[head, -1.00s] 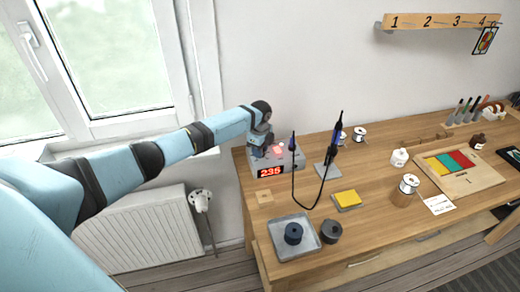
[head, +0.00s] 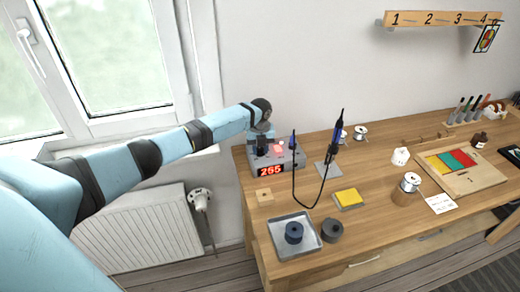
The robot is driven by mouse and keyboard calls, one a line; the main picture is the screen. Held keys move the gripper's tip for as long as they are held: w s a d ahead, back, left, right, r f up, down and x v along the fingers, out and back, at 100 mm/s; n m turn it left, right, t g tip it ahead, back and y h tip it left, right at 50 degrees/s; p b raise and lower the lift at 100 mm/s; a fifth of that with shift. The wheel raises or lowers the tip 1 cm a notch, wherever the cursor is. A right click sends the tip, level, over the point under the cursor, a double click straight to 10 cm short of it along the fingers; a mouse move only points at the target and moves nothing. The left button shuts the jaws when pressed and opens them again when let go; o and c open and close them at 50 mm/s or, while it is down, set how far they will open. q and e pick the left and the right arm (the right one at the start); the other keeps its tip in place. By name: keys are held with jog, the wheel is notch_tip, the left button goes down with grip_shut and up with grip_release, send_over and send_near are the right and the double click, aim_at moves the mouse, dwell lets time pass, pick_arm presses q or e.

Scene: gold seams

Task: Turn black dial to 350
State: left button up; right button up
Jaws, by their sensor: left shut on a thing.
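The grey soldering station (head: 290,164) stands at the back left of the wooden table. Its red display reads 265. My left gripper (head: 262,150) is over the left part of the station's top, shut on the black dial. The gripper mostly hides the dial. A small red light glows on the station beside the gripper. My right gripper is not in view.
A soldering iron (head: 337,135) stands upright on a grey base (head: 328,168), its black cable looping in front. A metal tray (head: 285,247) with a dark spool, a yellow sponge (head: 349,198) and a wooden board (head: 439,180) lie on the table (head: 380,230).

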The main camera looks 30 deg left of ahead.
aim_at(260, 149)
pick_arm(q)
jog(key=m, duration=0.3)
jog(key=shift+m+b, duration=0.3)
jog(key=shift+b, duration=0.1)
jog(key=shift+m+b, duration=0.35)
jog(key=shift+m, duration=1.35)
jog(key=o, duration=0.9)
jog(key=shift+r, duration=0.1)
notch_tip(260, 149, up, 14)
jog(key=shift+f+b, duration=0.1)
jog(key=shift+b, duration=0.4)
